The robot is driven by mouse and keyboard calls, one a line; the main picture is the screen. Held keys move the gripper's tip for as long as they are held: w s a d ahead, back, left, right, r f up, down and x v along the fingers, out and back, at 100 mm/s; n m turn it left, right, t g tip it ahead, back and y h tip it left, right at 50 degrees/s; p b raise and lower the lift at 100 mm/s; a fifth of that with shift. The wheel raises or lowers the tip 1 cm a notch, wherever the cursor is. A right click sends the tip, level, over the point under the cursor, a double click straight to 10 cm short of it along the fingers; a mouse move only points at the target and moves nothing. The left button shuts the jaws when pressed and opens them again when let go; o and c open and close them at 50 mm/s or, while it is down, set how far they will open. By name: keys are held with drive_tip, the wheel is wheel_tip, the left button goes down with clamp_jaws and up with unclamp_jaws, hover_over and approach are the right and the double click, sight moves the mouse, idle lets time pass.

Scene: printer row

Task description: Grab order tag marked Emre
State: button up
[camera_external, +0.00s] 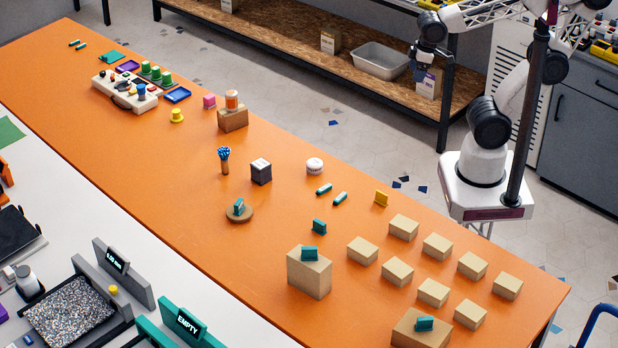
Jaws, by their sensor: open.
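No name is readable, so I cannot tell which is marked Emre. My gripper (419,72) is open and empty, raised at upper right, away from all the blocks.
Several small cardboard boxes (404,227) stand at the table's right end. The orange table (150,170) is clear at left centre.

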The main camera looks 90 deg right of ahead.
drive_tip(key=shift+o, duration=0.6)
drive_tip(key=n+g, duration=0.3)
drive_tip(key=n, duration=0.6)
hover_over(382, 193)
drive_tip(key=f, duration=2.1)
drive_tip(key=shift+d+f, duration=0.3)
drive_tip(key=shift+d, duration=0.1)
drive_tip(key=shift+a+f, duration=0.25)
drive_tip(key=shift+a, duration=0.05)
drive_tip(key=shift+f, duration=0.1)
drive_tip(key=shift+f, duration=1.25)
